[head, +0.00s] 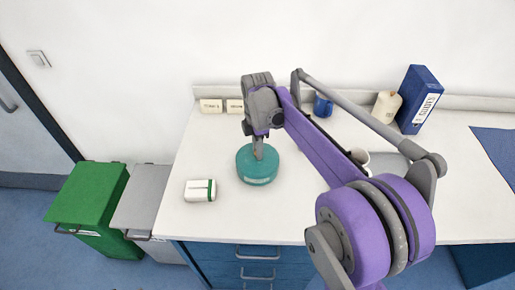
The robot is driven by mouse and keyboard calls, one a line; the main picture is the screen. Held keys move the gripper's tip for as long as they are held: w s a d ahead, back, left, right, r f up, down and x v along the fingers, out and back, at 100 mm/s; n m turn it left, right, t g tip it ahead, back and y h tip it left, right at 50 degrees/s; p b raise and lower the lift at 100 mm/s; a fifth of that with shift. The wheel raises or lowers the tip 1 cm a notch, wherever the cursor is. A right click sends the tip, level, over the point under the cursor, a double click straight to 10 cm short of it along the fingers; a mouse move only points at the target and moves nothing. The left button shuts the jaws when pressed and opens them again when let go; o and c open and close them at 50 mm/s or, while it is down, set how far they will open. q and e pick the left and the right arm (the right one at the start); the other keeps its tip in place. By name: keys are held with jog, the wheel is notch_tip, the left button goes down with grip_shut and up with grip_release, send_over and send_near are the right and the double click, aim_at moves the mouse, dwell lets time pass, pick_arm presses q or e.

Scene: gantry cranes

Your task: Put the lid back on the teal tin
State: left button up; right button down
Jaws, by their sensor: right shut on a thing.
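The round teal tin (258,179) stands upright on the white worktop, left of the middle, with a pale label on its front side. My right gripper (258,154) reaches down from above onto the tin's teal top, the lid (248,158), and is shut on it near the centre. The gripper hides the spot that it grips. The lid is over the tin and looks level; I cannot tell whether it is fully seated or slightly raised. My left gripper is not in view.
A white box with a green band (200,190) lies left of the tin. Behind stand small labelled blocks (211,106), a blue mug (323,106), a cream canister (386,107) and a blue binder (418,98). Bins (88,195) stand left of the worktop (300,222). My right arm covers its middle.

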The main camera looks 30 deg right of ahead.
jog(key=shift+c, duration=0.8)
grip_release()
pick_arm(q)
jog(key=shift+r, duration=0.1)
pick_arm(e)
jog(key=shift+r, duration=0.1)
jog(key=shift+r+p, duration=1.15)
jog(key=shift+r, duration=1.05)
jog(key=shift+r+p, duration=0.55)
jog(key=shift+r, duration=0.7)
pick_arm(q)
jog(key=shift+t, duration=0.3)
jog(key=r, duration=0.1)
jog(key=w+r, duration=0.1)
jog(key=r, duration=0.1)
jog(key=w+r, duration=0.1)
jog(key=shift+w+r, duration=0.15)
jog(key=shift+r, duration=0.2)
pick_arm(e)
grip_shut()
